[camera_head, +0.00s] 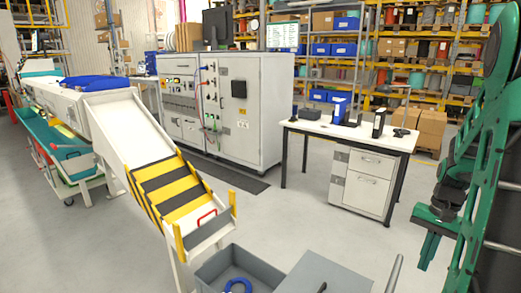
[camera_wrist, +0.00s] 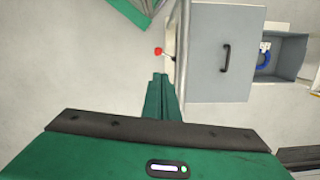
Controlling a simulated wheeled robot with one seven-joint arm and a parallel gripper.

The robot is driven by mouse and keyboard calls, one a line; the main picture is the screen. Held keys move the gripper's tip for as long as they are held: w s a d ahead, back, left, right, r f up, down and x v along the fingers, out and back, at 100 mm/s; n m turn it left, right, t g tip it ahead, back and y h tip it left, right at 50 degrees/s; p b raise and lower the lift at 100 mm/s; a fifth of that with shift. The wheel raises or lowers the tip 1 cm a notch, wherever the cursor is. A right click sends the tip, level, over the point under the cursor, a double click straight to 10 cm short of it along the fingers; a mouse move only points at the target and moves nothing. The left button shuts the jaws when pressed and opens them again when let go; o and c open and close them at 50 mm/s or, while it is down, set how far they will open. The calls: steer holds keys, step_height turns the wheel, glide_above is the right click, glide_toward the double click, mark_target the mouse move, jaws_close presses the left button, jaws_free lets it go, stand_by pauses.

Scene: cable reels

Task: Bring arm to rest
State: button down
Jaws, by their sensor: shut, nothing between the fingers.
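My green arm rises along the right edge of the head view, folded close to that side. My gripper (camera_head: 428,251) hangs below its dark wrist, fingers together, with nothing between them. In the wrist view my gripper (camera_wrist: 161,85) shows as two green fingers side by side, over pale floor. The fingertips appear near a small red knob (camera_wrist: 158,51) beside a grey box top (camera_wrist: 220,85) with a dark handle; I cannot tell the height between them.
A grey bin (camera_head: 208,276) with a blue ring (camera_head: 238,286) stands at the bottom, beside a grey lid (camera_head: 325,274). A striped chute (camera_head: 125,140) descends at left. A white desk (camera_head: 330,127) and a cabinet (camera_head: 270,110) stand behind. Floor between them is clear.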

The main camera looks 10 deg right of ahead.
steer(key=s+a+r+n, duration=0.2)
steer(key=s+a+r, duration=0.2)
steer(key=a, duration=0.4)
steer(key=s+a+r+n+h, duration=0.1)
steer(key=s+a+r+n, duration=0.2)
steer(key=s+a, duration=0.4)
steer(key=shift+a+r+n+t, duration=0.35)
steer(key=shift+a+r, duration=0.2)
steer(key=shift+r, duration=0.3)
steer(key=shift+s, duration=0.15)
